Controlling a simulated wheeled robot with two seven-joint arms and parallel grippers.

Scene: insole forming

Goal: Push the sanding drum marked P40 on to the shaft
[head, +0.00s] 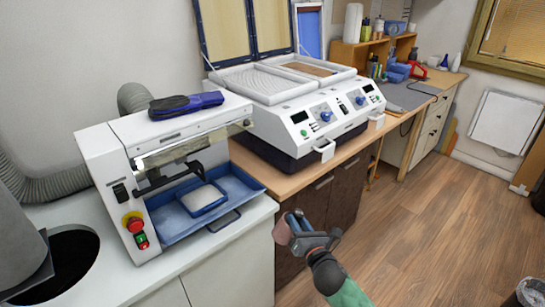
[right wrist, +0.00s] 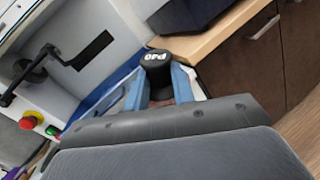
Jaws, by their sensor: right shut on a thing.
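My right gripper (head: 304,233) is shut on the sanding drum (head: 282,230), which shows pinkish in the head view. In the right wrist view, the drum's black end (right wrist: 157,60) bears the mark P40, between the two blue fingers of the gripper (right wrist: 160,85). The gripper holds it in the air in front of the cabinets, apart from the white machine (head: 118,185) on the left counter. That machine has a metallic bar across its opening and a black crank arm (head: 180,177) below it. I cannot clearly make out the shaft. My left gripper is not in view.
A blue tray (head: 245,187) with a pale pad (head: 203,198) sits under the white machine's opening. A red stop button (head: 134,224) is on its front. A larger two-bed machine (head: 310,125) stands on the wooden counter.

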